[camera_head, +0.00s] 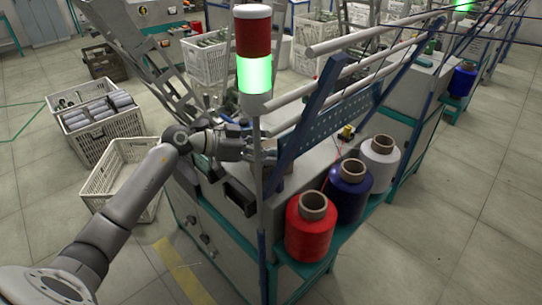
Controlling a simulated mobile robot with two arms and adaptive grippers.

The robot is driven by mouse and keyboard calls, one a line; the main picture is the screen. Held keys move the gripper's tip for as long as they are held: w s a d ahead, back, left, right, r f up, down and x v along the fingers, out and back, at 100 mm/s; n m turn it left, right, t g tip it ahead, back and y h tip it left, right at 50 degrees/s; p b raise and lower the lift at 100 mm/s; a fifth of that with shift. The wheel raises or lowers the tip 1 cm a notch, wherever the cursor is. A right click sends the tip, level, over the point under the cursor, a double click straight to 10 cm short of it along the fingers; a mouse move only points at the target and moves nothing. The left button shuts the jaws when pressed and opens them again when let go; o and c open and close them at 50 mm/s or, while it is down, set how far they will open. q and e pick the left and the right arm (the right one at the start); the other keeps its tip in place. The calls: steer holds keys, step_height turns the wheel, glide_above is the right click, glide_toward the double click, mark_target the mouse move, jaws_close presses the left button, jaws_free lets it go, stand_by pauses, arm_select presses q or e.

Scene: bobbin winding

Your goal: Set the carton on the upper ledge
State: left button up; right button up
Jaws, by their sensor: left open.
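My left gripper (240,148) reaches in from the left over the near end of the grey winding machine, just behind the signal pole. It is open, and I see nothing held in it. The machine's grey upper ledge (318,162) runs away to the upper right, above the teal lower shelf. My right gripper is not in view.
Red (309,238), blue (346,196) and white (379,165) yarn cones stand on the teal shelf (372,208). The signal lamp (253,60) and its pole stand close to the gripper. An empty white crate (118,180) is on the floor at left. Floor at right is clear.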

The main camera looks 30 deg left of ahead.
arm_select(q)
steer(key=shift+x, duration=0.9)
steer(key=shift+s+a, duration=0.1)
steer(key=shift+c, duration=0.6)
steer(key=c, duration=0.8)
step_height(320, 180, up, 10)
steer(key=shift+r+b, duration=0.1)
steer(key=shift+b, duration=0.2)
steer(key=shift+c, duration=0.2)
